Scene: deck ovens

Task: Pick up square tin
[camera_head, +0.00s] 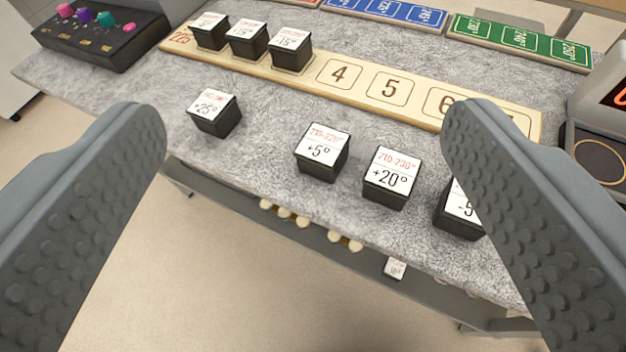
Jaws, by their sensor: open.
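No object here is plainly marked as a square tin. Several small black square boxes with white labelled tops stand on the grey stone counter (270,125). In the front row are the "+25°" box (214,112) at the left, the "+5°" box (321,153), the "+20°" box (389,180) and a "-5" box (458,212), which my right finger partly hides. Three more boxes, including a "-15°" one (290,48), stand on the wooden numbered board (355,85). My gripper (302,125) is wide open and empty, its fingers at either side of the view.
A black panel with coloured knobs (103,30) stands at the back left. Blue (385,10) and green (520,42) number strips lie at the back. A device (600,140) is at the right edge. Another small labelled box (394,268) is below the counter's front edge.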

